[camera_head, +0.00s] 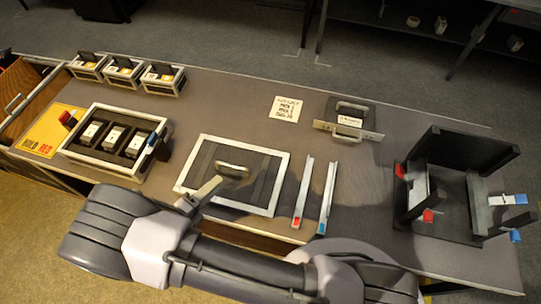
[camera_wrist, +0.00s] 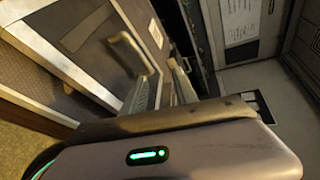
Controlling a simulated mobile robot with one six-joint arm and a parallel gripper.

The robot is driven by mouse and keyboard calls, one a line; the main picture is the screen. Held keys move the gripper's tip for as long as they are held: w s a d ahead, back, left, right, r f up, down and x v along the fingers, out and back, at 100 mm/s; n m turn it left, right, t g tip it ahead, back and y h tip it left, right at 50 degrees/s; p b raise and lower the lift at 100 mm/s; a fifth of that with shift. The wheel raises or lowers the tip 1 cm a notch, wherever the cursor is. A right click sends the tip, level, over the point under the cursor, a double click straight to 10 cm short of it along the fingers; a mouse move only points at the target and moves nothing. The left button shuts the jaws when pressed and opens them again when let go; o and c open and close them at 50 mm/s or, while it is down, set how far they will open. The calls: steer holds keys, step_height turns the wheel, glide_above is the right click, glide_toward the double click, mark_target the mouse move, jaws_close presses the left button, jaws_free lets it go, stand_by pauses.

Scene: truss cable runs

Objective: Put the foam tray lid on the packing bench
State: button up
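The foam tray lid appears to be the dark flat panel with a pale frame (camera_head: 262,196) and a raised bar handle (camera_head: 232,170), lying flat on the packing bench (camera_head: 225,115). In the wrist view the framed panel (camera_wrist: 88,55) and its handle (camera_wrist: 135,52) show at upper left. My gripper (camera_head: 215,184) is over the panel's near left part, close to the handle. It appears apart from the handle, but contact is hard to judge.
Two narrow rails with red (camera_head: 304,194) and blue (camera_head: 328,197) ends lie right of the panel. A black fixture (camera_head: 450,205) with red and blue clamps stands at right. A bracket plate (camera_head: 348,131) and a paper note (camera_head: 286,108) lie behind. Several small boxes (camera_head: 124,72) stand back left.

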steer(key=d+r+m+g+y, duration=0.3)
steer(key=d+r+m+g, duration=0.8)
steer(key=d+r+m, duration=1.15)
steer(key=s+d+r+m+t+y, duration=0.1)
steer(key=s+r+m+y, duration=0.3)
steer(key=m, duration=0.9)
steer(key=s+r+m+t+y, duration=0.4)
steer(key=s+m, duration=0.1)
steer(key=m, duration=0.8)
steer(key=shift+s+d+r, duration=0.35)
steer(key=shift+d, duration=0.05)
step_height(320, 180, down, 5)
steer(key=b, duration=0.5)
steer(key=shift+f, duration=0.2)
